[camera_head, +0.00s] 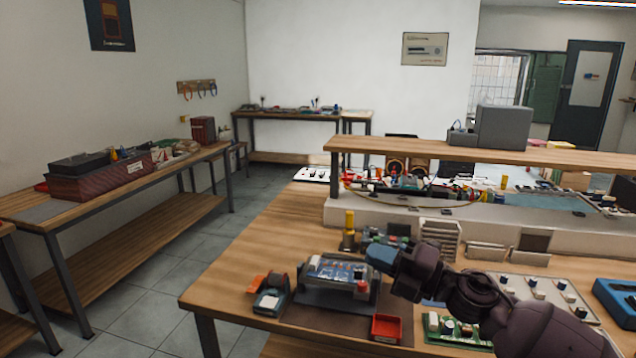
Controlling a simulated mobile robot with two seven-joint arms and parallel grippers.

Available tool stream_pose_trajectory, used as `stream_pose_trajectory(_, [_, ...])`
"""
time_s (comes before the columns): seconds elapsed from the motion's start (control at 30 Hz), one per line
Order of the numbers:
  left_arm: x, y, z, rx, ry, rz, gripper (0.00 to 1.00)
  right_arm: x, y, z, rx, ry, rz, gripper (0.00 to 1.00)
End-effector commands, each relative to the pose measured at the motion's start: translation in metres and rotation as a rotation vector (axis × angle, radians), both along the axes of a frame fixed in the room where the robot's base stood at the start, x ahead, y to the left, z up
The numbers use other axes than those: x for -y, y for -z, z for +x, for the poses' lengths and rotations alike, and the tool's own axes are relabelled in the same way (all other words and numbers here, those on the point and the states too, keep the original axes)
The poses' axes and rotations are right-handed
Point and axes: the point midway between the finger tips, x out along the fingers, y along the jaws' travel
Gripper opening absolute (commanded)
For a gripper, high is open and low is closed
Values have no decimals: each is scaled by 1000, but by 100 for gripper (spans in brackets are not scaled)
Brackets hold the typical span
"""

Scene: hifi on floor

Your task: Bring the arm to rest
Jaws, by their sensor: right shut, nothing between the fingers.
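My right arm comes in from the lower right of the head view, dark purple-grey. Its gripper (378,256) points left above the workbench (238,262), shut and empty. It appears close to the right end of an opened device with a circuit board inside (335,272), and whether they touch cannot be told. My left gripper is not in the view.
A red tray (386,329) and a blue-grey meter (270,297) stand near the bench's front. A green circuit board (447,328) lies under my arm. A raised shelf (420,148) crosses the back. The bench's left part is clear.

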Motion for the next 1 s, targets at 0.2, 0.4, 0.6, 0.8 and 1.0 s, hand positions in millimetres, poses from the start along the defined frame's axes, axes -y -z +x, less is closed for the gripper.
stream_pose_trajectory(0.2, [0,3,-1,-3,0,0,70,40,50,-6,-351,278,416,0])
stream_pose_trajectory(0.4, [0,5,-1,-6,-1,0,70,81,125,-32,-685,503,672,0])
stream_pose_trajectory(0.6, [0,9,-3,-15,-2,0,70,112,203,-82,-987,685,871,0])
stream_pose_trajectory(0.8, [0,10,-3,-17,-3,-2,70,136,269,-150,-1210,825,1045,0])
stream_pose_trajectory(1.0, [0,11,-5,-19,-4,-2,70,157,321,-226,-1325,975,1158,0])
